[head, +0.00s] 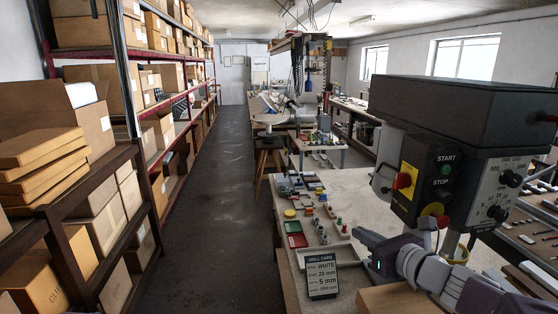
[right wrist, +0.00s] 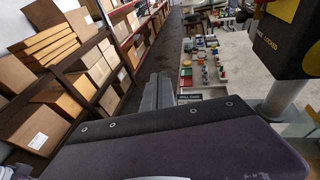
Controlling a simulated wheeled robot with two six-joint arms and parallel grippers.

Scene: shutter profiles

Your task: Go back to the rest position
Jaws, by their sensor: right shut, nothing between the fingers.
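My right gripper (head: 366,240) is at the lower right of the head view, over the pale workbench. Its arm comes in from the lower right corner. Its fingers are shut with nothing between them. In the right wrist view the grey fingers (right wrist: 158,92) point away from the camera, towards the aisle and the bench edge. The drill card (head: 322,275), a dark sign, stands on the bench left of the gripper and apart from it. My left gripper is not in the head view.
A drill press (head: 430,180) with START and STOP buttons stands close to the right arm. Small coloured parts and trays (head: 297,240) lie along the bench's left side. Shelves of cardboard boxes (head: 45,160) line the left. The aisle floor (head: 215,200) is clear.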

